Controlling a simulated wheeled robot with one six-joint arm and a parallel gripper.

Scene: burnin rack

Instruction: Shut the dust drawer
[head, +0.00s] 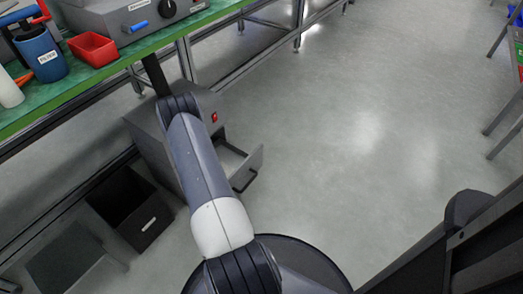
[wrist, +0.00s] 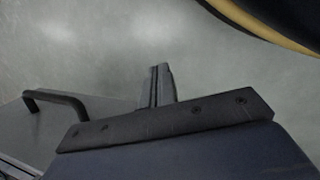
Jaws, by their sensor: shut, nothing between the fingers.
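The dust drawer (head: 255,160) stands pulled out from the grey cabinet (head: 150,135) under the green bench in the head view. Its open top shows behind the front panel, and a black handle (head: 243,183) is on that panel. In the wrist view the dark handle (wrist: 60,97) and a grey panel (wrist: 75,132) show at lower left. My gripper (wrist: 161,72) is shut and empty, with its fingers together, to the right of the handle and apart from it. My arm hides part of the cabinet and drawer in the head view, and my gripper is not visible there.
A black open bin (head: 130,208) stands on the floor left of the cabinet. The green bench (head: 120,72) above holds a red tray (head: 92,48), a blue cup (head: 42,55) and a grey device (head: 125,20). The floor (head: 340,140) right of the drawer is clear.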

